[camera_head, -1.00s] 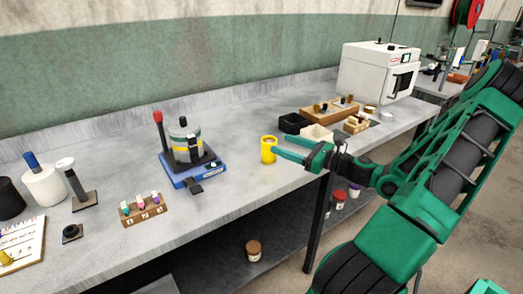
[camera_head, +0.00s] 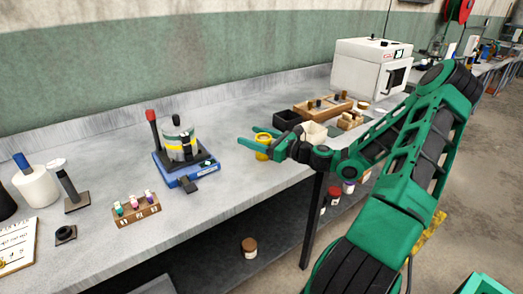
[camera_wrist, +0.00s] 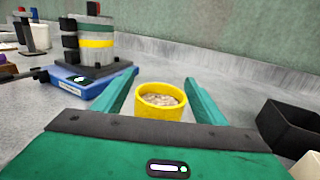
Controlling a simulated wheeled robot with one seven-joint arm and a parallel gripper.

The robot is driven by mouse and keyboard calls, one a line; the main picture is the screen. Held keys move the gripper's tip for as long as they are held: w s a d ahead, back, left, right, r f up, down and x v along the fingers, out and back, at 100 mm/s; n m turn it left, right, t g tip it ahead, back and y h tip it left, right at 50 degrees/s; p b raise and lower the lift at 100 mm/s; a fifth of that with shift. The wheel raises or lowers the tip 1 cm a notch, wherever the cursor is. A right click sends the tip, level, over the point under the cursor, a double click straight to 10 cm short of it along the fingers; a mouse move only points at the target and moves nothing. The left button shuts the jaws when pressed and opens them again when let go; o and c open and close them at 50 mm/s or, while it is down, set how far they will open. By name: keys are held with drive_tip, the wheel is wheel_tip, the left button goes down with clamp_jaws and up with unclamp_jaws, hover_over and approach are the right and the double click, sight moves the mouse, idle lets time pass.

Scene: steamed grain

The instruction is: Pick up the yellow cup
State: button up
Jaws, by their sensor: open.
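The yellow cup (camera_head: 262,153) stands upright on the grey bench near its front edge. In the wrist view the yellow cup (camera_wrist: 160,101) holds a pale, grainy filling. My gripper (camera_head: 252,142) is open, with its green fingers on either side of the cup. In the wrist view my gripper (camera_wrist: 154,88) has a finger to the left and a finger to the right of the cup. The right finger looks close to the cup's wall; I cannot tell whether it touches. The cup's lower part is hidden behind the gripper body in the wrist view.
A blue device (camera_head: 185,165) with a banded canister stands left of the cup. A black bin (camera_head: 287,120) and a pale tray (camera_head: 314,133) stand to the right. A rack of small vials (camera_head: 136,209) is at the front left. The bench between is clear.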

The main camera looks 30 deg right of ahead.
clamp_jaws()
drive_tip(key=shift+r, duration=0.15)
drive_tip(key=shift+r, duration=0.85)
drive_tip(key=a+r, duration=0.9)
drive_tip(key=a, duration=0.2)
drive_tip(key=shift+w+a, duration=0.2)
drive_tip(key=shift+a, duration=0.2)
